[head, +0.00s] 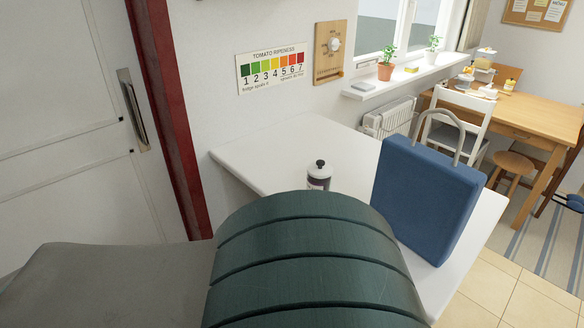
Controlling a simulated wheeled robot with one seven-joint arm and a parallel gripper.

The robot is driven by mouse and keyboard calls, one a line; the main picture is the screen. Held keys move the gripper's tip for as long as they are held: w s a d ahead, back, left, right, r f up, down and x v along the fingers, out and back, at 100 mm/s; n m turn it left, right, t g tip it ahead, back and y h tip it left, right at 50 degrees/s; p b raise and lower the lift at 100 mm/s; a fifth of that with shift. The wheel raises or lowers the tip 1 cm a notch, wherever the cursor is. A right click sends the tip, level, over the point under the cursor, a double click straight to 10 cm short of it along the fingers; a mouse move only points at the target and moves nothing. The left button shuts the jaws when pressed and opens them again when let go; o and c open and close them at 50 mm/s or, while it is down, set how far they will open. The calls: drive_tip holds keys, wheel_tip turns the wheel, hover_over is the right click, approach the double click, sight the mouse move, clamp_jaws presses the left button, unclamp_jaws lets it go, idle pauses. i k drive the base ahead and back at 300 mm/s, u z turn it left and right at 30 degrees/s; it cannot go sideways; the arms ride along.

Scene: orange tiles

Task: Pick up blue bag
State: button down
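The blue bag (426,198) is a flat, box-like bag in dark blue with a grey looped handle on top. In the head view it stands upright, slightly turned, at the right side of the white table (278,149). Its lower left corner is hidden by a large dark shape in the foreground. My gripper is not in view, so I cannot see whether it is open or shut or where it is relative to the bag.
A small jar with a black lid (319,176) stands left of the bag, partly hidden. A white chair (458,121) and a wooden table (545,113) are behind at the right. Tiled floor (500,285) is clear at lower right. A white door (65,120) is at left.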

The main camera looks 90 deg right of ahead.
sight(428, 198)
drive_tip(key=z, duration=4.45)
drive_tip(key=i, duration=0.5)
drive_tip(key=u, duration=0.05)
drive_tip(key=k, duration=1)
drive_tip(key=z, duration=0.85)
drive_tip(key=i, duration=0.85)
drive_tip(key=u, duration=0.55)
